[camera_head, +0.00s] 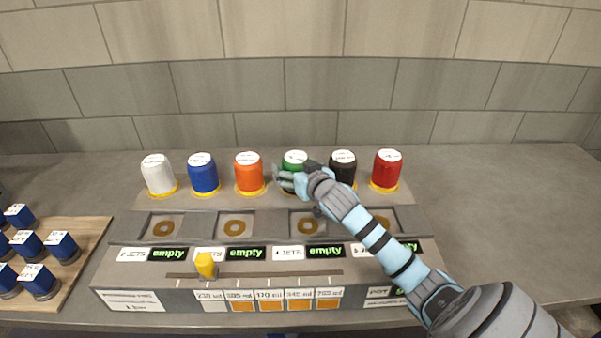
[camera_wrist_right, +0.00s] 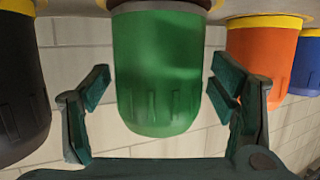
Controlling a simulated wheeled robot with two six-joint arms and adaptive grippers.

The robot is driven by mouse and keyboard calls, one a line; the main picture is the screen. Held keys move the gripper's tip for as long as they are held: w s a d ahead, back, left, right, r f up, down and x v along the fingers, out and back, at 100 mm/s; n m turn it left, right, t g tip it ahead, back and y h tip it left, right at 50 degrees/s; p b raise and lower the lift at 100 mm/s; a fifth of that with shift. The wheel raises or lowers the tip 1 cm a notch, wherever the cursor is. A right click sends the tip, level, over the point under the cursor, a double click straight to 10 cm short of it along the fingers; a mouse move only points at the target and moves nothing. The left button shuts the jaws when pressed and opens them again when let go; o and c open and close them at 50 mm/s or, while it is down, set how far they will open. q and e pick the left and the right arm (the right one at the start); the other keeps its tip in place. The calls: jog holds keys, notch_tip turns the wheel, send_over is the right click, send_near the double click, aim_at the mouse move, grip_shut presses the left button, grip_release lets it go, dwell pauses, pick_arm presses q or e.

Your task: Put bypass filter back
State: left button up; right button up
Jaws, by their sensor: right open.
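A row of capped cylinders stands along the back of the grey console (camera_head: 190,280): white (camera_head: 158,177), blue (camera_head: 203,176), orange (camera_head: 249,176), green (camera_head: 294,164), black (camera_head: 343,168) and red (camera_head: 386,172). I cannot read which is the bypass filter. My right gripper (camera_head: 284,180) is at the front of the green cylinder and hides its lower part. In the right wrist view the green cylinder (camera_wrist_right: 158,95) lies between the open fingers of the gripper (camera_wrist_right: 162,80), with gaps visible at both sides. My left gripper is not in view.
Several square wells with brass rings (camera_head: 235,228) line the console, with signs reading "empty" (camera_head: 246,254) below them. A yellow slider knob (camera_head: 206,265) sits in a slot. A wooden board (camera_head: 85,250) with blue blocks (camera_head: 64,246) lies at left. The right worktop (camera_head: 500,190) is clear.

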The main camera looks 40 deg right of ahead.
jog(key=p+v, duration=0.1)
jog(key=v, duration=1.1)
jog(key=shift+r+p, duration=0.1)
jog(key=shift+p, duration=0.2)
jog(key=shift+w, duration=0.15)
